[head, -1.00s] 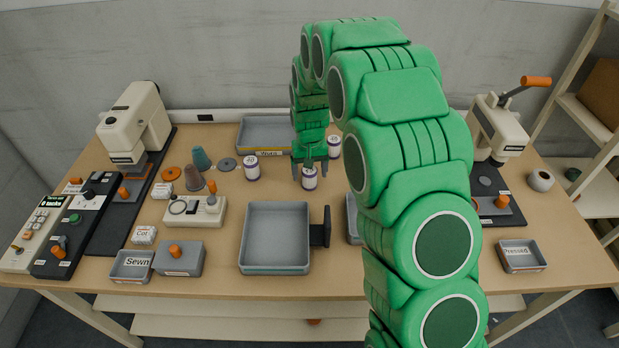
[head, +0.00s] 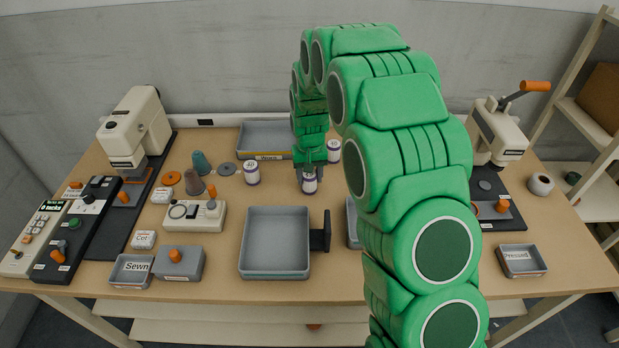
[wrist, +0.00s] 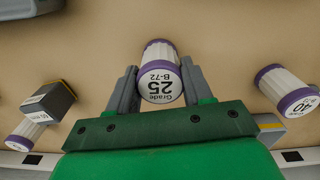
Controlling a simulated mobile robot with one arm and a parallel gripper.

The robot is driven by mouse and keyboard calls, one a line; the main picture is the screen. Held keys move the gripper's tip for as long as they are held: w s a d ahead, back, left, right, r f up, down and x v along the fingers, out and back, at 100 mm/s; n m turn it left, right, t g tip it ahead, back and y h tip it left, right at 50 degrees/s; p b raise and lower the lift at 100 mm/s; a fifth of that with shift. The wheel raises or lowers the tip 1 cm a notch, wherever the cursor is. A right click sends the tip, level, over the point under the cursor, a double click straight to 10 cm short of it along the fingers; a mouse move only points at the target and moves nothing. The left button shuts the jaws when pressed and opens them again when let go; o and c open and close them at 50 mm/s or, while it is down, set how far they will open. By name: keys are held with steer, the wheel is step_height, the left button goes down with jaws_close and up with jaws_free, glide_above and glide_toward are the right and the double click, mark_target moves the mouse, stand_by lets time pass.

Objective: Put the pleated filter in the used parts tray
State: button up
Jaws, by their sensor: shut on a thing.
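The pleated filter held is a white ribbed cylinder with purple end bands (head: 309,181); in the wrist view its end reads "Grade 25 B-72" (wrist: 160,78). My gripper (wrist: 160,88) is shut on it, one finger on each side. In the head view my gripper (head: 309,174) points down over the table's middle; whether the filter touches the table is unclear. Similar filters stand to its left (head: 251,172) and back right (head: 333,150); the left one reads 40 in the wrist view (wrist: 286,92). A grey tray with a yellow-edged label (head: 265,155), seemingly "Worn", lies behind; no tray legibly reads "used parts".
A large empty grey tray (head: 275,272) with a black handle lies in front. A small dark block (head: 321,178) is close right of the held filter. Another grey tray (head: 352,222) is mostly hidden by my arm. Cones and a switch box (head: 194,216) lie left.

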step_height(320, 180, up, 9)
steer(key=shift+f, duration=0.2)
steer(key=shift+d+r, duration=0.1)
steer(key=shift+r, duration=0.5)
steer(key=shift+s+d+r, duration=0.1)
steer(key=shift+s+d, duration=0.1)
steer(key=s+d+r, duration=0.2)
steer(key=s+d, duration=0.8)
steer(key=s, duration=0.4)
steer(key=s+d+r, duration=0.2)
steer(key=s+d, duration=0.8)
steer(key=s, duration=0.4)
steer(key=shift+w+d+f, duration=0.25)
steer(key=shift+w+f, duration=1.5)
steer(key=shift+w, duration=0.65)
steer(key=shift+w+d+f, duration=0.3)
steer(key=shift+w+f, duration=1.5)
steer(key=shift+w, duration=0.55)
steer(key=shift+w+d+f, duration=0.25)
steer(key=shift+w+f, duration=1.5)
steer(key=shift+w, duration=0.65)
steer(key=shift+f, duration=1.4)
